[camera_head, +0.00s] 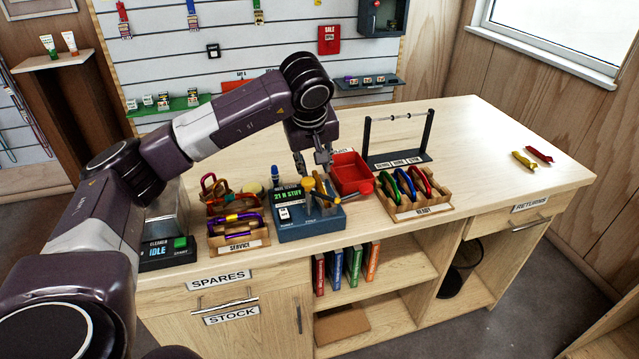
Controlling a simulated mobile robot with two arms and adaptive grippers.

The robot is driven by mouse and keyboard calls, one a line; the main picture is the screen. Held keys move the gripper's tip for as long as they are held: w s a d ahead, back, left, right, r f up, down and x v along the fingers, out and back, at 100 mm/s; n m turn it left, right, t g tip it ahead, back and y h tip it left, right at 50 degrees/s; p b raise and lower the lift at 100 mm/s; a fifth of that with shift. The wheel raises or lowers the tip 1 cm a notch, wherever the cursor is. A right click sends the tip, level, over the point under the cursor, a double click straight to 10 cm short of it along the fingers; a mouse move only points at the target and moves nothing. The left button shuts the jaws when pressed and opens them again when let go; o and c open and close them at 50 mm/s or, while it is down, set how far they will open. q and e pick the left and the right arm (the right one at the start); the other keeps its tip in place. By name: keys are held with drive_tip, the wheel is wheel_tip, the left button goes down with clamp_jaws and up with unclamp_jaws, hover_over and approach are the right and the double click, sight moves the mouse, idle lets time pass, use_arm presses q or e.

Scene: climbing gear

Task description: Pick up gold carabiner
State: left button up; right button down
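My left gripper (313,166) hangs over the blue-grey tester (309,230), fingers pointing down and apart, with nothing visible between them. Just below it, on the tester, is a gold-coloured piece (320,186); its shape is too small to tell whether it is a carabiner. The service tray (240,245) at left holds several carabiners, among them a purple one with a yellowish part. The ready tray (421,211) at right holds red, green and blue carabiners standing in a row. A yellow item (523,160) lies flat at the far right of the bench. My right gripper is out of view.
A red bin (350,172) stands close behind the tester, with a black-posted rack (398,140) to its right. A cleaner box reading IDLE (167,252) is at left. A red item (539,154) lies beside the yellow one. The bench's right part is mostly clear.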

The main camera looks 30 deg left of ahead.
sight(318, 179)
use_arm(q)
drive_tip(key=x, duration=0.1)
drive_tip(key=p+x, duration=0.1)
drive_tip(key=x, duration=0.1)
drive_tip(key=d+p+x, duration=0.1)
drive_tip(key=shift+a+f, duration=0.2)
drive_tip(key=shift+f, duration=0.3)
drive_tip(key=shift+w+f, duration=0.15)
drive_tip(key=shift+f, duration=0.1)
clamp_jaws()
